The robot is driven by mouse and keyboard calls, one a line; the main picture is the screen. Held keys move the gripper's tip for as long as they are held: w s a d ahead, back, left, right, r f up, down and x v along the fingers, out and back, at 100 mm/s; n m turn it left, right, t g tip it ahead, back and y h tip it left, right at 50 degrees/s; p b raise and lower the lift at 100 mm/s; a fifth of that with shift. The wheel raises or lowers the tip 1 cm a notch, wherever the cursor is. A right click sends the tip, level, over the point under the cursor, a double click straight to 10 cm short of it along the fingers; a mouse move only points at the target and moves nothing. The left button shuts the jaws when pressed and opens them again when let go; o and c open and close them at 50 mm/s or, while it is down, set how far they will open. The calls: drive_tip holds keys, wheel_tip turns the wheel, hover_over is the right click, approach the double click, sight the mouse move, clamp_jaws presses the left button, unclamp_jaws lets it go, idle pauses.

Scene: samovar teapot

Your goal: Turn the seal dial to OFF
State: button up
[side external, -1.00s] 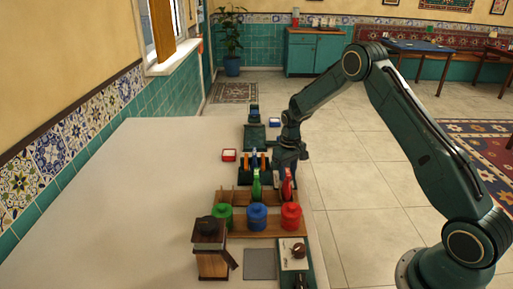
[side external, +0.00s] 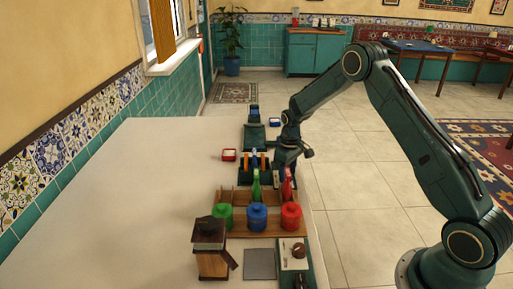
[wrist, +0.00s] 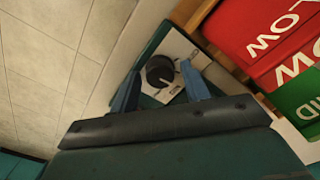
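A round black dial (wrist: 160,70) with a pale pointer mark sits on a white plate (wrist: 176,46) with a dark green edge in the wrist view. Small print on the plate is too small to read. My gripper (wrist: 159,76) is open, with one blue finger on each side of the dial. I cannot tell whether either finger touches it. In the side view my gripper (side external: 288,160) hangs over the right edge of the counter, behind the rack of canisters. I cannot make out this dial there.
Red, blue (side external: 257,217) and green canisters, a wooden grinder (side external: 210,250) and a panel with a brown knob (side external: 299,250) stand nearer the camera. The counter's left (side external: 120,210) is clear.

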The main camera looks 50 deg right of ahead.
drive_tip(key=shift+o, duration=0.4)
wheel_tip(320, 180, up, 14)
idle(0.7)
drive_tip(key=shift+f, duration=0.1)
drive_tip(key=m, duration=1.8)
drive_tip(key=shift+f, duration=0.1)
wheel_tip(320, 180, down, 14)
drive_tip(key=shift+r, duration=0.15)
idle(0.7)
